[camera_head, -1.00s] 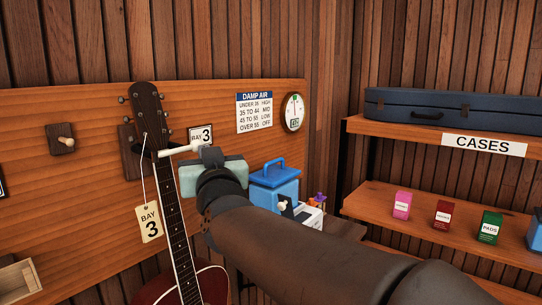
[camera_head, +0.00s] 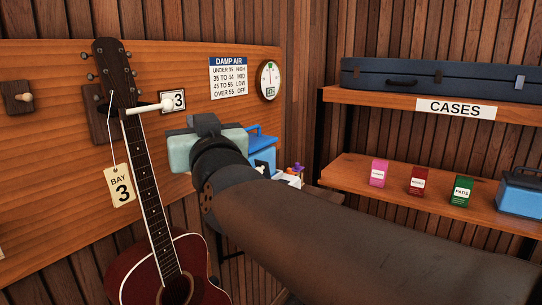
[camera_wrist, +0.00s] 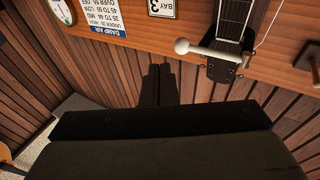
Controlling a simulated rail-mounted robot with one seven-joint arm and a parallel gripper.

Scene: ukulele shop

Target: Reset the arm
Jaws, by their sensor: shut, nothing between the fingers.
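My arm reaches in from the lower right in the head view, and its gripper (camera_head: 206,125) is to the right of the pale peg (camera_head: 150,107). In the wrist view my gripper's dark fingers (camera_wrist: 160,72) are together and empty, with a gap between them and the peg (camera_wrist: 205,50). A dark red ukulele (camera_head: 140,250) hangs upright on the wall holder by its headstock (camera_head: 117,72). A "BAY 3" tag (camera_head: 120,186) hangs on a string beside its neck.
The wooden wall board (camera_head: 50,150) carries another peg (camera_head: 22,97), a "DAMP AIR" chart (camera_head: 228,78) and a round gauge (camera_head: 267,80). A blue box (camera_head: 262,140) stands behind my gripper. Shelves at right hold a case (camera_head: 430,78), small boxes (camera_head: 418,180) and a blue toolbox (camera_head: 520,192).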

